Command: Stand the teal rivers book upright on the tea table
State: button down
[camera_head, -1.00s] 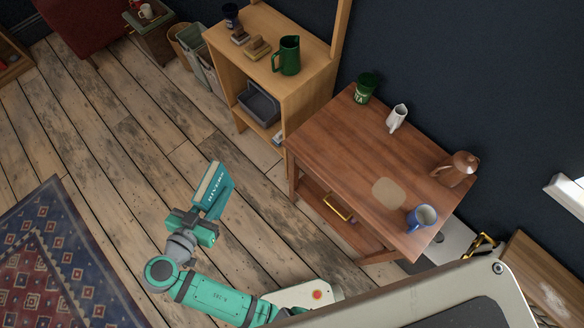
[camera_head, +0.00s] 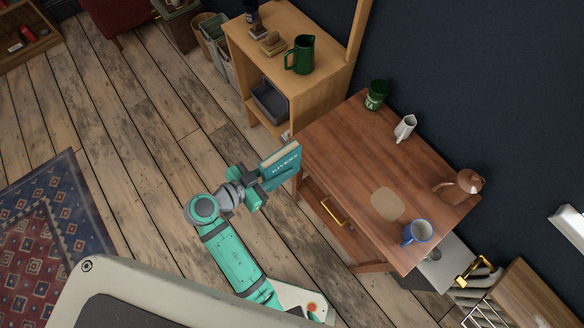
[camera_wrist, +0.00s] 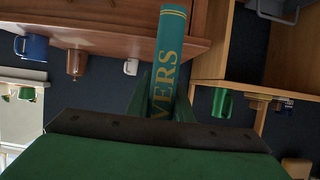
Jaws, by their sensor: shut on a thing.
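The book is held in the air beside the left edge of the tea table (camera_head: 345,150), apart from or just at that edge; I cannot tell the exact gap. In the wrist view the book's spine (camera_wrist: 168,65) rises from the jaws, with the table behind it.
On the table stand a green tin (camera_head: 376,95), a white jug (camera_head: 405,127), a copper kettle (camera_head: 462,186) and a blue mug (camera_head: 417,232). A pale round patch (camera_head: 387,204) lies near its front. The table's left middle is clear. A wooden shelf (camera_head: 330,80) adjoins behind.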

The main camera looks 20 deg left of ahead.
jog(key=shift+w+d, duration=0.35)
jog(key=shift+d, duration=0.05)
jog(key=w+d, duration=0.4)
jog(key=w, duration=0.2)
jog(key=w+d, duration=0.5)
jog(key=w, duration=0.1)
jog(key=w+d, duration=0.5)
jog(key=w, duration=0.1)
jog(key=shift+w, duration=0.4)
jog(key=shift+a+f, duration=0.1)
jog(key=shift+f, duration=0.3)
jog(key=shift+f, duration=0.3)
jog(key=c, duration=1.5)
grip_release()
jog(key=shift+s+a, duration=0.1)
jog(key=shift+s, duration=0.05)
jog(key=shift+s+a, duration=0.85)
jog(key=shift+s, duration=0.35)
jog(key=shift+s+a, duration=0.9)
jog(key=shift+s, duration=0.25)
jog(key=shift+s+a, duration=0.85)
jog(key=shift+s, duration=0.35)
